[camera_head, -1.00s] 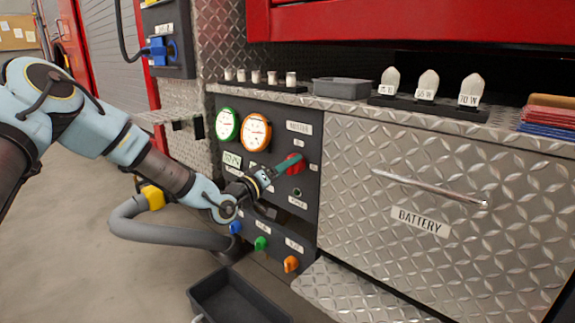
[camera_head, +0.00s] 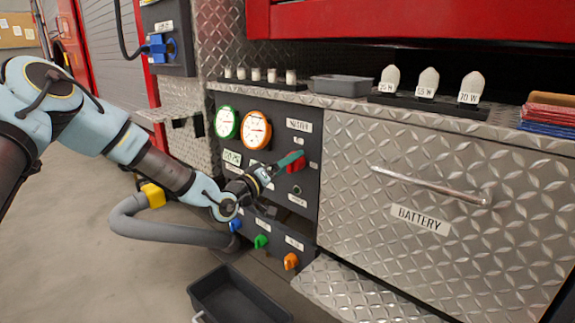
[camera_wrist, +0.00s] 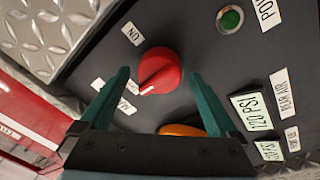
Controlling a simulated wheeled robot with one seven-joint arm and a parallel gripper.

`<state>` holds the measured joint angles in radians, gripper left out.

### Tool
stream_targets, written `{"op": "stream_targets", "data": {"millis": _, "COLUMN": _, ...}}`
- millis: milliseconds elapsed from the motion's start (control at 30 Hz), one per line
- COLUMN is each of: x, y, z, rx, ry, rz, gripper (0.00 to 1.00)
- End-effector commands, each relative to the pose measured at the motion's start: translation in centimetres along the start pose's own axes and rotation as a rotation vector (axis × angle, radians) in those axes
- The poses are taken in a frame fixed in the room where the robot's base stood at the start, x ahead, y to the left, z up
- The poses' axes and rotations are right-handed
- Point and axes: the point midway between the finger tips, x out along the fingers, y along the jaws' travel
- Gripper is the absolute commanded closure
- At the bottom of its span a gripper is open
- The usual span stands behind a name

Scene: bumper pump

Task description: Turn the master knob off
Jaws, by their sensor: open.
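The red master knob (camera_head: 297,166) sits on the dark control panel, below the MASTER label (camera_head: 299,125). In the wrist view the round red knob (camera_wrist: 161,68) lies between my gripper's fingers, with a white mark at its lower left edge.
A green indicator (camera_wrist: 230,18) sits near the knob. Two round gauges (camera_head: 256,130) are left of it on the panel. Blue, green (camera_head: 261,241) and orange knobs are below. The battery drawer (camera_head: 420,150) with its bar handle is to the right. A dark bin (camera_head: 235,295) stands below.

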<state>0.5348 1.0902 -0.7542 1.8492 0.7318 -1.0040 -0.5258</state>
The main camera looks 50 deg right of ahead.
Motion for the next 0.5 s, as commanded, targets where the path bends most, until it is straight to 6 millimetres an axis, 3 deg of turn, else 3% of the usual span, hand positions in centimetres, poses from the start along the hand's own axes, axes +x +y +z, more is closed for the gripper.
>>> {"op": "stream_targets", "data": {"millis": 267, "x": -1.6, "y": 0.0, "z": -0.1, "rx": 0.000, "ry": 0.000, "rz": -0.002, "gripper": 0.04}}
{"op": "stream_targets", "data": {"millis": 500, "x": -6.3, "y": -0.1, "z": -0.1, "rx": -0.001, "ry": -0.001, "rz": -0.003, "gripper": 0.04}}
